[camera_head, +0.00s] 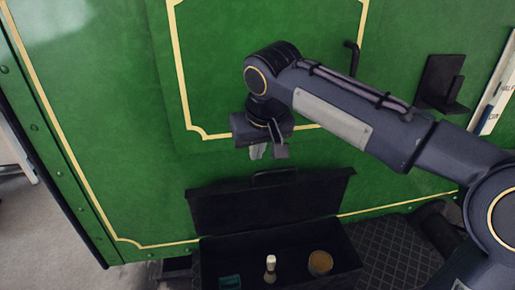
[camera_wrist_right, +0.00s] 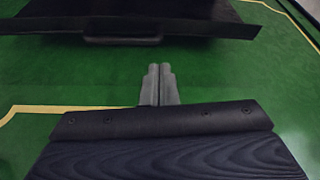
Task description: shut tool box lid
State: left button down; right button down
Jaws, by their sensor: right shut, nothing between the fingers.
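The black tool box (camera_head: 209,262) stands low in front of the green tram panel in the head view. Its lid (camera_head: 270,204) is up, tilted back toward the panel, with a handle (camera_head: 274,177) at its top edge. My right gripper (camera_head: 257,152) is shut and empty, just above and behind the lid's top edge, apart from it. In the right wrist view my shut fingers (camera_wrist_right: 159,86) point toward the lid (camera_wrist_right: 190,22) and its handle (camera_wrist_right: 123,40), with a gap between. My left gripper is not in view.
Inside the box are a light-handled item (camera_head: 270,266), a round tan-topped item (camera_head: 320,262) and a teal item (camera_head: 230,282). A black bracket (camera_head: 441,85) and a bent black handle (camera_head: 351,58) are on the green panel (camera_head: 120,130). Dark tread plate (camera_head: 398,250) lies right of the box.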

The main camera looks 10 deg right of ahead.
jog(key=x, duration=0.7)
jog(key=shift+p, duration=0.3)
